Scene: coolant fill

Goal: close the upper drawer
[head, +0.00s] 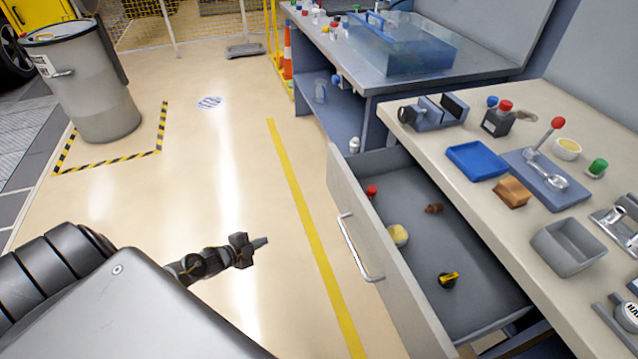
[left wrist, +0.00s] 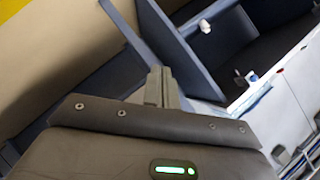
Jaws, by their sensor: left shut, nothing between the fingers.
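The upper drawer (head: 425,270) is pulled open from the workbench, with its pale front panel facing left. Its silver bar handle (head: 358,248) is on that panel. Inside lie a red-capped item (head: 371,191), a yellowish item (head: 398,235), a brown piece (head: 434,208) and a black-and-yellow knob (head: 449,280). My left gripper (head: 264,242) is shut and empty, left of the drawer front and apart from the handle. Its fingers also show in the left wrist view (left wrist: 160,88). My right gripper is not in view.
The bench top (head: 465,205) above the drawer holds a vise (head: 433,112), a blue tray (head: 476,161) and a grey bin (head: 567,247). A second table (head: 440,78) bears a clear blue tank (head: 400,45). A grey barrel (head: 85,85) stands far left. Open floor lies left of the drawer.

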